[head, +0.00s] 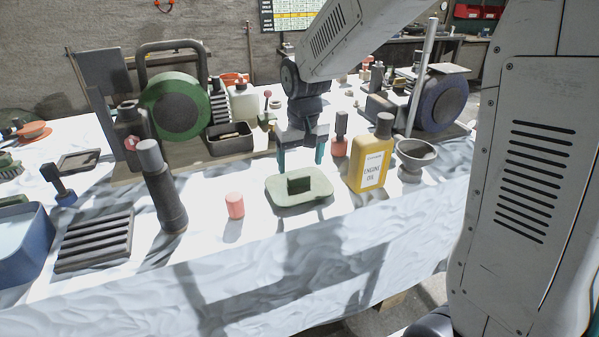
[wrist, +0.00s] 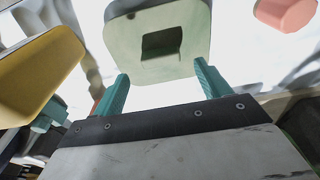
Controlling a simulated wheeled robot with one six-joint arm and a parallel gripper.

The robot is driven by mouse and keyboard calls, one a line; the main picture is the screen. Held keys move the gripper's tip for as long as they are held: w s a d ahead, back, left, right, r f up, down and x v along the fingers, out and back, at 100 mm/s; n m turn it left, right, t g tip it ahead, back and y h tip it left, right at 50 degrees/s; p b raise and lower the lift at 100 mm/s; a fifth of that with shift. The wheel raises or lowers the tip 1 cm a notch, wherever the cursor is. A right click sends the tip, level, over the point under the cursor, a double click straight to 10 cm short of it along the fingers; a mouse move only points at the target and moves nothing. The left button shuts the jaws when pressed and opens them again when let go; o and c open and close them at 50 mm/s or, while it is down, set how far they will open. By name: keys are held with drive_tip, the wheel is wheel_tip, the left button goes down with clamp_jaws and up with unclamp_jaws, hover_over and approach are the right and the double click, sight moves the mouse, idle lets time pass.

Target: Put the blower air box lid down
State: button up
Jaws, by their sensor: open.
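The blower air box lid is a pale green, rounded rectangular piece (head: 313,192) with a dark raised block in its middle. It lies flat on the white cloth near the table's front edge. My gripper (head: 301,160) is open and empty, its teal fingers pointing down just behind and above the lid in the head view. In the wrist view the lid (wrist: 158,35) is ahead of the two spread fingertips (wrist: 162,85), with its square block facing the camera. The fingers do not hold it.
A yellow engine oil bottle (head: 370,160) stands close to the right of the lid, with a grey bowl (head: 414,160) beyond it. A small pink cylinder (head: 235,206) stands to the left. A dark bottle (head: 165,195) and a slatted rack (head: 95,240) are farther left. Front cloth is clear.

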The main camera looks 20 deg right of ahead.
wheel_tip(320, 180, up, 7)
drive_tip(key=s+d+r, duration=0.2)
drive_tip(key=s+r, duration=0.2)
drive_tip(key=s, duration=0.9)
drive_tip(key=s+d+f, duration=0.1)
drive_tip(key=s, duration=1.5)
drive_tip(key=shift+s+f, duration=0.15)
drive_tip(key=shift+f, duration=0.1)
